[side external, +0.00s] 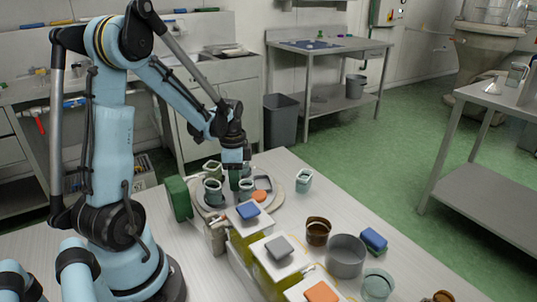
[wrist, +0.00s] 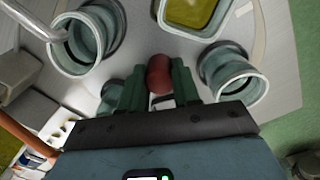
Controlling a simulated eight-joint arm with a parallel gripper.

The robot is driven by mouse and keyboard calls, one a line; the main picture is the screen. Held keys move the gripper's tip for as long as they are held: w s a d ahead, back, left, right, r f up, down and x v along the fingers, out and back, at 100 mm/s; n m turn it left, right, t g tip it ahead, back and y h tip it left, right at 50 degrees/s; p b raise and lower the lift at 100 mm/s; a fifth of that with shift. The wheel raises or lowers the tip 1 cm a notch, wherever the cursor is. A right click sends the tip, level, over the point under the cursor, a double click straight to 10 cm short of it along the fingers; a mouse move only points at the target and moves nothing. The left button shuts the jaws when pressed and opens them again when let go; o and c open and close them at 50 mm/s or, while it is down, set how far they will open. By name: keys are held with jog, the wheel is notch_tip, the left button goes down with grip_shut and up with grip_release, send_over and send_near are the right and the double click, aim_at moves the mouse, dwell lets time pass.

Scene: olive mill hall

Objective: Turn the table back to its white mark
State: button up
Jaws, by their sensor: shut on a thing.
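The round pale turntable (side external: 274,202) sits on the worktop and carries several green-grey cups and a dish. Its surface fills much of the wrist view (wrist: 138,45). My gripper (side external: 238,177) points down over the turntable among the cups. In the wrist view, my gripper (wrist: 157,84) has its two green fingers shut on a dark red knob (wrist: 159,72). One cup (wrist: 82,42) is left of the fingers and another cup (wrist: 232,74) is right of them. A dish of yellow-green liquid (wrist: 196,12) lies beyond the knob. I cannot pick out the white mark with certainty.
A green block (side external: 179,198) stands close left of the turntable, and a pale cup (side external: 304,180) stands to its right. Toward the front are white blocks with coloured pads (side external: 279,248), a brown cup (side external: 317,232) and a grey pot (side external: 346,256).

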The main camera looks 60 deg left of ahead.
jog(key=m, duration=1)
jog(key=o, duration=0.7)
jog(key=shift+r, duration=4)
